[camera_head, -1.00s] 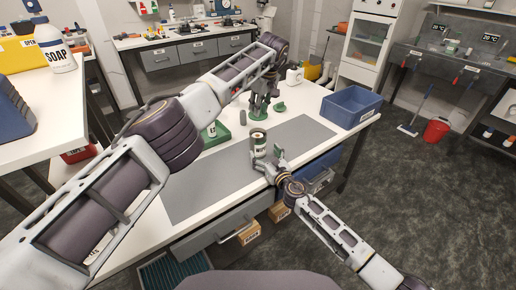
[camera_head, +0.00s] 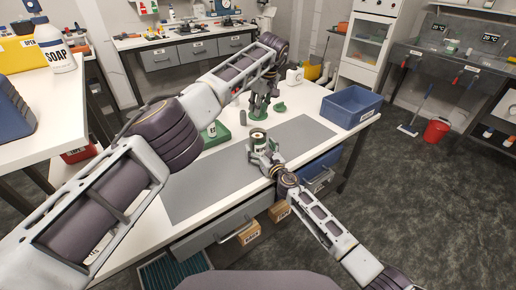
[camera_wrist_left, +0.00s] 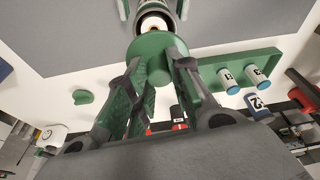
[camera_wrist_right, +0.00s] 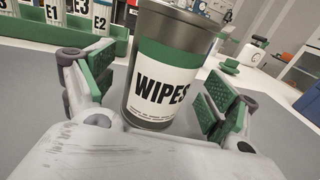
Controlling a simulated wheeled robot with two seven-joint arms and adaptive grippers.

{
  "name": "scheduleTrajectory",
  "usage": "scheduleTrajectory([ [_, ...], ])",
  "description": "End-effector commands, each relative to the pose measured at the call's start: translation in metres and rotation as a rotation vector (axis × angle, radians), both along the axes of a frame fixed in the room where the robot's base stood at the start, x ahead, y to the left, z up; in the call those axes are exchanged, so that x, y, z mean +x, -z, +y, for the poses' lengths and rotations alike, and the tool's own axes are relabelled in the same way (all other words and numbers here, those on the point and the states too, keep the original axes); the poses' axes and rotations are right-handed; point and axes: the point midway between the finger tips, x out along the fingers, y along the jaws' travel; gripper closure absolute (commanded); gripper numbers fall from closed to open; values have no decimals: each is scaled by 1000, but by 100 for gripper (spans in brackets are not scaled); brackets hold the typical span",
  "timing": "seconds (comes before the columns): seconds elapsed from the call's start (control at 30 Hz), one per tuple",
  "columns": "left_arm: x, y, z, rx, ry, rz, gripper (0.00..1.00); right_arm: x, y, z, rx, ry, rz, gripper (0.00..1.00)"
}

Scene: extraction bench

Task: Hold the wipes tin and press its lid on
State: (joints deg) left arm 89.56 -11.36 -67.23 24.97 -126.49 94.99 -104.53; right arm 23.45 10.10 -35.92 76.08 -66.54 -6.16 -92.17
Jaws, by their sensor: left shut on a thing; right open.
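The dark wipes tin (camera_head: 258,138), with a green band and white label, stands upright on the grey mat, its top open. In the right wrist view the tin (camera_wrist_right: 165,75) stands between the fingers of my right gripper (camera_wrist_right: 155,90), which is open around it. In the left wrist view my left gripper (camera_wrist_left: 155,75) is shut on the knob of a green round lid (camera_wrist_left: 148,47). The tin's open mouth (camera_wrist_left: 154,24) shows beyond the lid. In the head view my left gripper (camera_head: 260,108) is above and behind the tin, the lid apart from it.
A green rack (camera_head: 217,138) with labelled vials stands left of the tin. A small green piece (camera_head: 280,107) and a white jug (camera_head: 294,75) stand behind. A blue bin (camera_head: 350,106) is at the right. The grey mat (camera_head: 200,182) is clear at left.

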Motion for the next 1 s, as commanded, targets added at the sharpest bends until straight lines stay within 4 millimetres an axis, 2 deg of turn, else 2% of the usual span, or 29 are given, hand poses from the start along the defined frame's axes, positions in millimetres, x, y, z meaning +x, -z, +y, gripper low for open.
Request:
scheduleTrajectory([
  [0.07,0,0,0,0,0,0,100,0,0,0,0,0,0,16],
  [0.57,0,0,0,0,0,0,100,0,0,0,0,0,0,80],
  [0.77,0,5,0,1,0,1,100,0,0,0,0,0,0,81],
  [1.0,0,27,0,2,0,1,100,0,0,0,0,0,0,81],
])
